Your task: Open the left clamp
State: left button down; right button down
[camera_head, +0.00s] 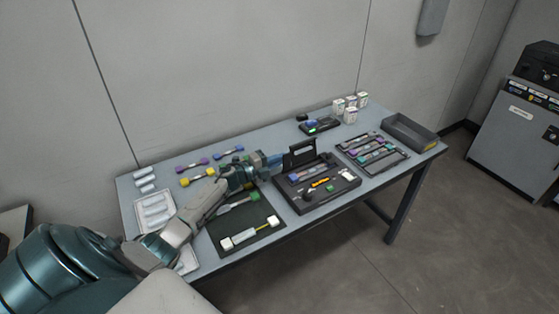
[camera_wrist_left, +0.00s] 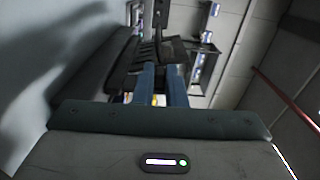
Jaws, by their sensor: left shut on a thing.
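The black fusion splicer (camera_head: 318,199) sits at the middle of the table with its dark lid (camera_head: 299,154) standing up at the back. My left gripper (camera_head: 275,160) reaches in from the left, its blue fingers at the splicer's left back side, beside the lid. The wrist view shows the two blue fingers (camera_wrist_left: 161,80) close together, with the splicer's dark parts (camera_wrist_left: 148,50) right beyond the tips. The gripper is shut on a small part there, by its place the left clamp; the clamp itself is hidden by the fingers. My right gripper is not in view.
A dark mat (camera_head: 232,252) with a white-ended piece lies left of the splicer. A tray of coloured tools (camera_head: 372,153) and an empty grey bin (camera_head: 411,132) are to the right. Small white boxes (camera_head: 351,115) stand behind. Purple and yellow pieces (camera_head: 192,165) lie at the left back.

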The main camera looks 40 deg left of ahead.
pick_arm(q)
jog(key=shift+a+f+n, duration=0.1)
jog(key=shift+a+n, duration=0.05)
jog(key=shift+n, duration=0.35)
jog(key=c, duration=1.5)
grip_release()
jog(key=b+v, duration=0.2)
jog(key=v, duration=0.7)
jog(key=shift+s+a+f+b, duration=0.15)
jog(key=shift+s+b, duration=0.15)
jog(key=shift+s, duration=0.05)
jog(key=shift+s+a, duration=0.2)
jog(key=shift+s, duration=0.25)
